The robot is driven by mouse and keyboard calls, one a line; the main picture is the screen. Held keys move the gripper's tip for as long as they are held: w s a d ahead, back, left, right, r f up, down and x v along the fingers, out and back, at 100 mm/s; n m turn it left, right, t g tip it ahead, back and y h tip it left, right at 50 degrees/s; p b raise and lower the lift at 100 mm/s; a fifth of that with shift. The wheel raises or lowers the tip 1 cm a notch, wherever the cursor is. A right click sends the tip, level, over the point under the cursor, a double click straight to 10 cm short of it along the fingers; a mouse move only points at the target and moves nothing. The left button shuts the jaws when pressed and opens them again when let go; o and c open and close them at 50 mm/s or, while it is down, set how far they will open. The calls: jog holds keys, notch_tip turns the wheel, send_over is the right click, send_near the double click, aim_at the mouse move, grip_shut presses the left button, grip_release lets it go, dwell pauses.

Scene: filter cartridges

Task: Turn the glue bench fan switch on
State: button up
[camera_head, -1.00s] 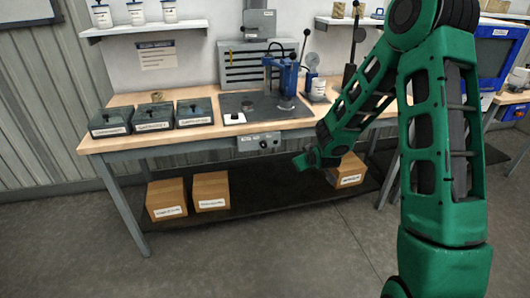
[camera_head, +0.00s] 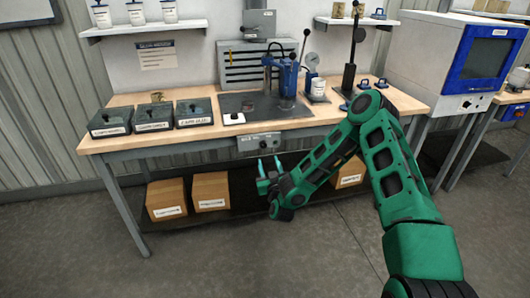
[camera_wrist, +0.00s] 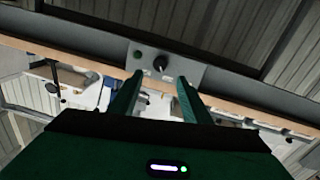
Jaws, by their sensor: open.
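A small grey switch panel (camera_head: 259,142) is mounted on the front edge of the workbench, below the middle of its top. In the wrist view the panel (camera_wrist: 165,68) carries a black rotary knob (camera_wrist: 160,63) and a small green button or lamp (camera_wrist: 137,54). The panel's lettering is too small to read. My gripper (camera_head: 269,162) is in front of and a little below the panel. Its two green fingers (camera_wrist: 157,80) are apart and empty, pointing toward the panel with the knob between their tips in the picture. They appear not to touch it.
The wooden workbench (camera_head: 150,143) holds several dark labelled boxes (camera_head: 153,117) at left and a blue press (camera_head: 285,78) on a dark mat. Cardboard boxes (camera_head: 167,199) sit on a low shelf below. A blue-framed machine (camera_head: 440,60) stands at right. The floor in front is clear.

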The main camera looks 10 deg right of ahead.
aim_at(264, 147)
jog(key=w, duration=1)
jog(key=shift+d, duration=0.35)
